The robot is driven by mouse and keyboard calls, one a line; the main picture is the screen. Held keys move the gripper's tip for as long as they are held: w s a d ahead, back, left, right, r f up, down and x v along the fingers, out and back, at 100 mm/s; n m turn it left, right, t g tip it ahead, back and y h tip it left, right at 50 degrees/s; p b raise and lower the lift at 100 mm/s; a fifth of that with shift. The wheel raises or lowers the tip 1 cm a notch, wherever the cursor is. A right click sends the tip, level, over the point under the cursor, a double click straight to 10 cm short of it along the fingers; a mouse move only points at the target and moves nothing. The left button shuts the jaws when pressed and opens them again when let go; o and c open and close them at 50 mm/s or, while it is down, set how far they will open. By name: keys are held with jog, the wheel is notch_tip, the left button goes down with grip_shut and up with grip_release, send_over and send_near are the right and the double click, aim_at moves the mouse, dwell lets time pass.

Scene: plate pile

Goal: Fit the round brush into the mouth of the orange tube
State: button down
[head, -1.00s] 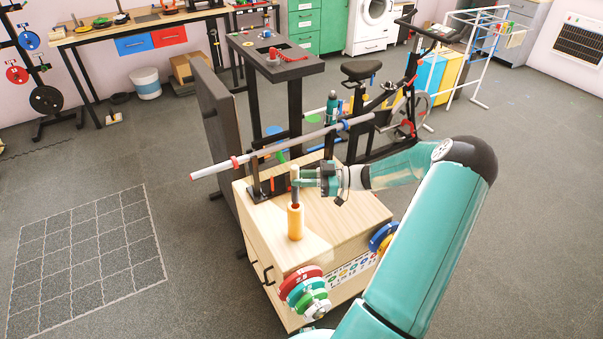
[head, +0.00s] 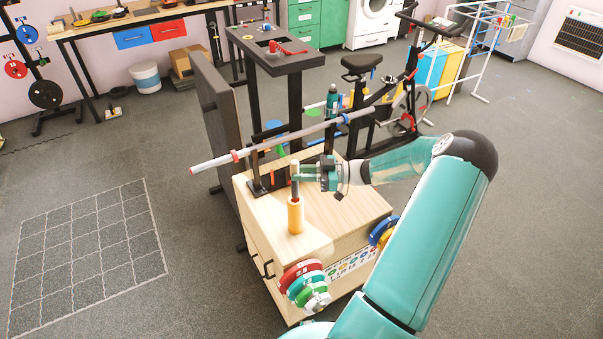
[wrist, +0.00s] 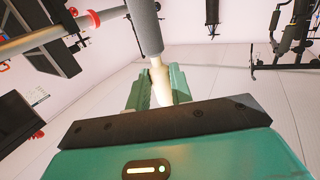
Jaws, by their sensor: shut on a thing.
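The orange tube (head: 296,217) stands upright on the wooden top of the cabinet. The round brush has a pale handle (head: 294,168) and a grey head (head: 295,188). My gripper (head: 299,175) is shut on the pale handle from the right and holds the brush upright, grey head down, over the tube. The lower end of the head meets the tube's mouth in the head view; I cannot tell how far inside it is. In the wrist view the handle (wrist: 160,82) sits between the green fingers and the grey head (wrist: 147,28) extends away. The tube is not visible there.
A grey bar (head: 270,143) with red and blue collars lies on a black rack just behind the brush. Coloured weight discs (head: 304,283) hang on the cabinet's front. The wooden top (head: 340,213) is clear to the right of the tube.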

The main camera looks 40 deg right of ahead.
aim_at(302, 199)
jog(key=shift+f, duration=5)
jog(key=c, duration=1.2)
grip_release()
jog(key=shift+o, duration=0.2)
jog(key=shift+s+d, duration=0.1)
jog(key=v, duration=1.3)
jog(key=shift+s+d, duration=0.15)
jog(key=shift+d, duration=0.1)
jog(key=shift+d, duration=0.1)
